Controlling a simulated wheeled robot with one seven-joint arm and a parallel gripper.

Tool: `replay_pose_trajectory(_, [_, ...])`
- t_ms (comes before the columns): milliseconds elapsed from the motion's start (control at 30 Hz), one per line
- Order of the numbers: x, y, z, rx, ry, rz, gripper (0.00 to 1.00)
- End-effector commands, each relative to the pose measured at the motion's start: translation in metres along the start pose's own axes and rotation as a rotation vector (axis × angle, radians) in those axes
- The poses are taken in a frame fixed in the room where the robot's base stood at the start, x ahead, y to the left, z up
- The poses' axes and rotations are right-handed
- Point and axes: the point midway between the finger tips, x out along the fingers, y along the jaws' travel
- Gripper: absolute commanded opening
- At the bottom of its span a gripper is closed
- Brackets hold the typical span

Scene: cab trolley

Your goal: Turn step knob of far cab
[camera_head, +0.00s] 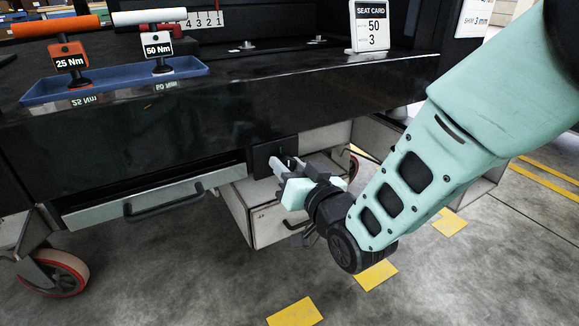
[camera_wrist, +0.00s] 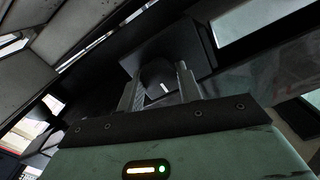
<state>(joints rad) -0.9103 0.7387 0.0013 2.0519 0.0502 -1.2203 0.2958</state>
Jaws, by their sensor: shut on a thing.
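The step knob (camera_wrist: 157,76) is dark and round with a short white mark, and it shows between the two fingers in the wrist view. It sits on a black square panel (camera_wrist: 194,44). In the head view this dark panel (camera_head: 262,157) is under the black worktop, right of the drawer. My gripper (camera_head: 286,164) reaches it from the right, and its fingers also show in the wrist view (camera_wrist: 158,88). The fingers are shut on the knob, one on each side. In the head view my gripper hides the knob.
The black worktop (camera_head: 200,125) overhangs my gripper closely. A drawer with a dark handle (camera_head: 165,204) is at left, and a pale box (camera_head: 262,222) is below. A blue tray (camera_head: 115,84) with two torque tools and a seat card (camera_head: 369,27) are on top.

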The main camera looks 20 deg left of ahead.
Motion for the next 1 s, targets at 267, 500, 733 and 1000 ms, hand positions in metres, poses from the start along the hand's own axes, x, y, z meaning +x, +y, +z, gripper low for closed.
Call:
replay_pose_trajectory(267, [-0.0003, -0.0004, -0.0002, -0.054, 0.0, 0.0, 0.13])
replay_pose_trajectory(500, [-0.0004, -0.0013, -0.0003, -0.208, -0.001, 0.0, 0.13])
replay_pose_trajectory(733, [-0.0005, -0.0021, -0.0003, -0.422, -0.002, -0.001, 0.13])
replay_pose_trajectory(1000, [-0.0007, -0.0031, 0.0002, -0.679, -0.002, -0.002, 0.13])
